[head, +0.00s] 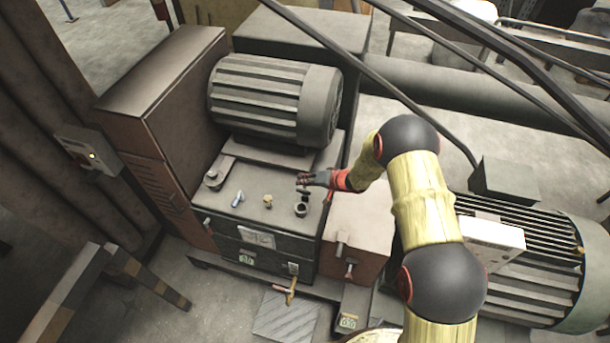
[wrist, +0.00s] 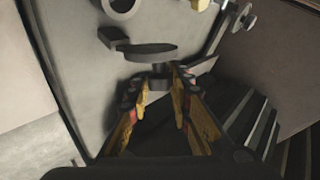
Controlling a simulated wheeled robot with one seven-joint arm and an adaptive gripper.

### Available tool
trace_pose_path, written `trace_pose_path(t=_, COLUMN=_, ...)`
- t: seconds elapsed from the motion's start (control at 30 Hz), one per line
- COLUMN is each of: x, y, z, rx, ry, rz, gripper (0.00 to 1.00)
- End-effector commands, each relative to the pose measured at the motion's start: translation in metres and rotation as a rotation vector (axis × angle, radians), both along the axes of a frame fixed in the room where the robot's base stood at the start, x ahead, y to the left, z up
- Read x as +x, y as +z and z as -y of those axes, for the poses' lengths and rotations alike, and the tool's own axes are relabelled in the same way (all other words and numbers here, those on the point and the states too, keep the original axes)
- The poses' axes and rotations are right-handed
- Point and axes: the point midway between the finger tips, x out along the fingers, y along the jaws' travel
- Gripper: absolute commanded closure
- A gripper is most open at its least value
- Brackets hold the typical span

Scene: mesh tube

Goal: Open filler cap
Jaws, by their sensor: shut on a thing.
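The filler neck (head: 301,210) is a short round tube on the top plate of the dark tank. Its ring-shaped mouth (wrist: 121,4) shows at the top edge of the wrist view. The filler cap (wrist: 148,51) is a dark disc seen nearly edge-on, tilted and apart from the neck's mouth. My gripper (head: 303,182) is just above and behind the neck in the head view. In the wrist view its yellow fingers (wrist: 159,84) are shut on the small stub of the cap. Whether a hinge joins cap and neck is hard to tell.
A large ribbed motor (head: 270,100) stands behind the tank's top plate. A brass fitting (head: 267,201) and a pale blue-white handle (head: 237,198) stand left of the neck. A reddish-brown box (head: 355,243) adjoins the tank on the right.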

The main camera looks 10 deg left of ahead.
Motion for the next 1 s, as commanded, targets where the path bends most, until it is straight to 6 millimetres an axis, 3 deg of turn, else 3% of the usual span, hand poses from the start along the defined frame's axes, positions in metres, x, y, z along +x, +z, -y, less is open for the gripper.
trace_pose_path(t=0.03, x=0.004, y=0.006, z=0.001, rx=0.002, ry=-0.001, rz=-0.024, gripper=1.00)
trace_pose_path(t=0.43, x=0.022, y=-0.002, z=0.004, rx=0.033, ry=0.001, rz=-0.250, gripper=1.00)
trace_pose_path(t=1.0, x=0.047, y=-0.029, z=0.008, rx=0.089, ry=-0.001, rz=-0.642, gripper=1.00)
